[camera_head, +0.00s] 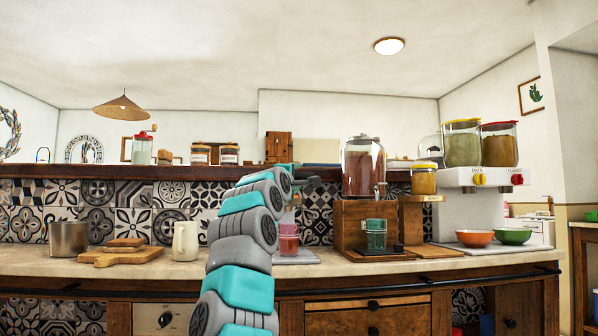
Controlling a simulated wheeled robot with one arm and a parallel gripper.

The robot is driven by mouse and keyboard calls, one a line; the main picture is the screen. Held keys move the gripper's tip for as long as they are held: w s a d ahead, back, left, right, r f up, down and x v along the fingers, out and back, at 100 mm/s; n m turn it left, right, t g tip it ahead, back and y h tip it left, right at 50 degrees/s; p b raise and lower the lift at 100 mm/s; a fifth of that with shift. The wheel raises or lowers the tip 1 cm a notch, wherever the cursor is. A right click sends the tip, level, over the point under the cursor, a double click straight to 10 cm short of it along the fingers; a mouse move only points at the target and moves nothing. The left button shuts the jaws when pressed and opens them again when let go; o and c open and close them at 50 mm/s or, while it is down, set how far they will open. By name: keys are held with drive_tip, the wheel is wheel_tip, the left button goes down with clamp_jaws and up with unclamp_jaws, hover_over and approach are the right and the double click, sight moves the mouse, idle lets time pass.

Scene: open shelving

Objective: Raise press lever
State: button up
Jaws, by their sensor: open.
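My arm rises in front of the counter, and my gripper (308,182) is at its upper end, pointing away from me. It is small in the picture and open, with nothing visible held in it. Just below it, a pink cup (288,241) stands on a grey base plate (304,258), which looks like part of the press. The rest of the press is mostly hidden behind my arm and gripper. I cannot make out the lever clearly, nor tell whether my gripper touches it.
A drink dispenser (363,168) on a wooden stand, with a green glass (376,234) below, is close on the right. A cream pitcher (186,241), cutting board (122,257) and metal pot (68,239) stand left. Orange (475,238) and green (512,236) bowls stand far right.

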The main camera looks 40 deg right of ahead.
drive_tip(key=shift+p+x, duration=0.85)
drive_tip(key=shift+x, duration=0.8)
clamp_jaws()
idle(0.4)
